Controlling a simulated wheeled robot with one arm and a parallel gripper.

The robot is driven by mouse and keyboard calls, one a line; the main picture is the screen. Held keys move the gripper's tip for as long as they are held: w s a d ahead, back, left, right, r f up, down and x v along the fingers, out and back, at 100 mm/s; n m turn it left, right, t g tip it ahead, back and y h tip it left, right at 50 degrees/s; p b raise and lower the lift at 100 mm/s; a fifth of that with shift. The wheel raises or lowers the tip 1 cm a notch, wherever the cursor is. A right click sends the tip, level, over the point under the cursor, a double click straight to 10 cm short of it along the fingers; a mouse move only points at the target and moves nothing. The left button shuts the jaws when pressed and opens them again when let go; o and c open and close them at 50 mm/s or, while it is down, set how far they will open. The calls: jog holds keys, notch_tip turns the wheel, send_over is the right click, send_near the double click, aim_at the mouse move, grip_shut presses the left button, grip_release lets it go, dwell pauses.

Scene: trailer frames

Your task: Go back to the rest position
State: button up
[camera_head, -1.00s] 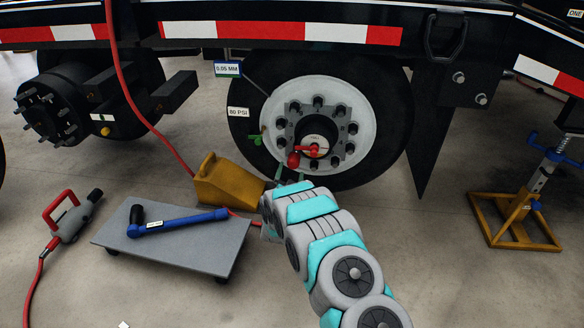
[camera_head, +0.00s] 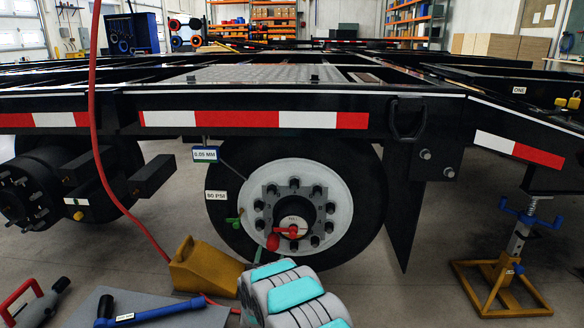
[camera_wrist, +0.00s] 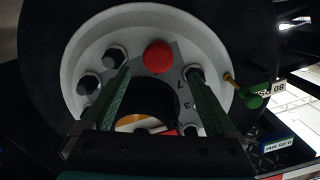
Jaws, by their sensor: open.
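My gripper (camera_wrist: 156,85) is open, its two green fingers spread in front of the trailer wheel (camera_wrist: 110,28). Nothing is held between the fingers in the wrist view. A red ball knob (camera_wrist: 158,57) shows beyond the fingertips, and a dark round hub part lies behind and between the fingers. In the head view my arm rises from the bottom edge toward the wheel (camera_head: 335,205); the gripper is mostly hidden behind my arm there. The red lever (camera_head: 290,231) and its red knob (camera_head: 272,241) sit at the hub.
A yellow wheel chock (camera_head: 203,268) stands left of the wheel. A blue-handled wrench (camera_head: 160,311) lies on a grey platform (camera_head: 85,308). A yellow jack stand (camera_head: 500,285) is at right. A red hose (camera_head: 93,110) hangs at left. The trailer frame is above.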

notch_tip(320, 180, up, 9)
jog(key=s+d+n+g+y+p, duration=0.1)
jog(key=s+d+g+y+p, duration=0.1)
jog(key=d+g, duration=0.15)
jog(key=s+d+r+n+g+p, duration=0.1)
jog(key=s+d+r+g, duration=0.2)
jog(key=s+r, duration=0.3)
jog(key=s+d+r+n+g+p, duration=0.1)
jog(key=s+d+r+n+g, duration=0.15)
jog(key=s, duration=0.65)
jog(key=s+d+r+g+p, duration=0.1)
jog(key=s+d+r+g, duration=0.2)
jog(key=s, duration=1.2)
jog(key=s+d+r+n+g+h+p, duration=0.1)
jog(key=s+d+r+g, duration=0.2)
jog(key=s+d, duration=0.4)
jog(key=s+d+r+g+p, duration=0.1)
jog(key=s+d+r+g, duration=0.3)
jog(key=s, duration=2)
jog(key=shift+d+r+h, duration=0.3)
jog(key=shift+d+r, duration=0.3)
jog(key=shift+d, duration=0.1)
jog(key=shift+w, duration=0.1)
